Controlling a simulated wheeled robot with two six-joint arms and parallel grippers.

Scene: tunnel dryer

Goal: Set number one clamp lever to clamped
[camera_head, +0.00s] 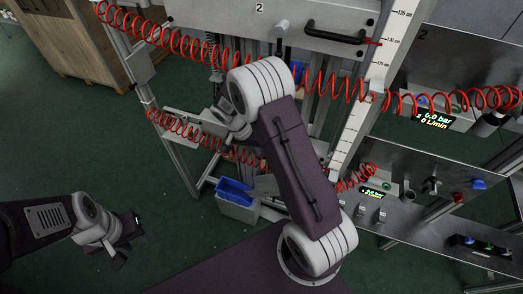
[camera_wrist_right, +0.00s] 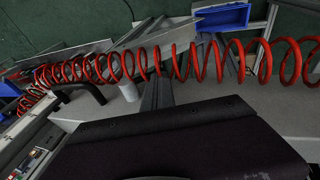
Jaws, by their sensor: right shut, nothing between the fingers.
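I cannot make out a number one clamp lever for certain in either view. Small grey upright parts (camera_head: 361,210) stand on the lower right shelf; I cannot tell whether they are levers. My right arm rises in the middle of the head view and hides part of the frame behind it. My right gripper (camera_head: 216,122) is shut and empty, partly hidden behind its wrist, near the red coiled hose.
Red coiled hoses (camera_head: 183,42) cross the frame, and one spans the right wrist view (camera_wrist_right: 190,62). A panel marked 2 (camera_head: 225,14) has a black handle (camera_head: 336,35). A blue bin (camera_head: 236,191) sits low. A wooden crate (camera_head: 118,45) stands back left. Floor at left is clear.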

